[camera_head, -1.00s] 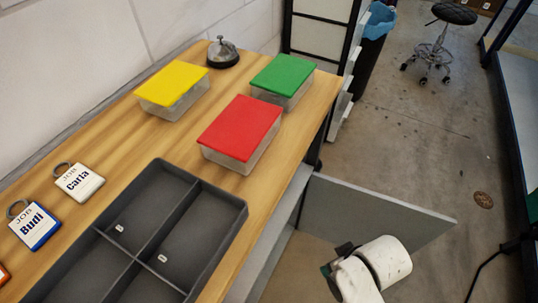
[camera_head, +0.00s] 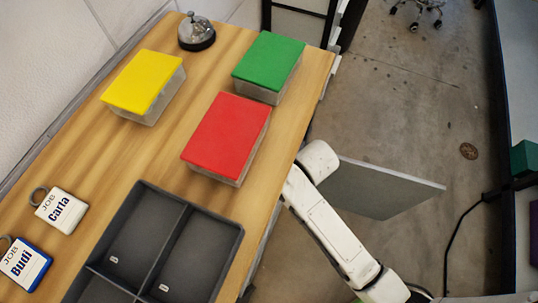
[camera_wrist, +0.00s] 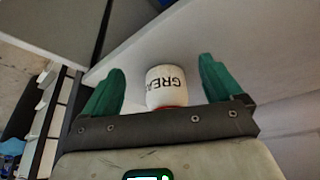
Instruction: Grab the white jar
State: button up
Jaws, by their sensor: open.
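The white jar (camera_wrist: 166,84) shows in the wrist view, with dark letters reading "GREA" and a reddish band at its near end. It is on a pale grey shelf surface (camera_wrist: 205,35). My gripper (camera_wrist: 160,82) is open, its two green fingers on either side of the jar. Gaps show between the jar and both fingers. The jar and my gripper's fingers are not visible in the head view, where my white arm reaches down beside the bench.
The wooden bench (camera_head: 215,60) holds a yellow-lidded box (camera_head: 143,82), a green-lidded box (camera_head: 269,62), a red-lidded box (camera_head: 226,135), a bell (camera_head: 196,32), job tags (camera_head: 62,210) and a dark divided tray (camera_head: 228,240). A grey panel (camera_head: 375,188) sticks out beside the bench.

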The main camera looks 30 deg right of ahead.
jog(key=w, duration=0.4)
jog(key=w+a, duration=0.1)
jog(key=w, duration=0.1)
jog(key=shift+f+b, duration=0.35)
jog(key=shift+f, duration=0.2)
jog(key=c, duration=1.2)
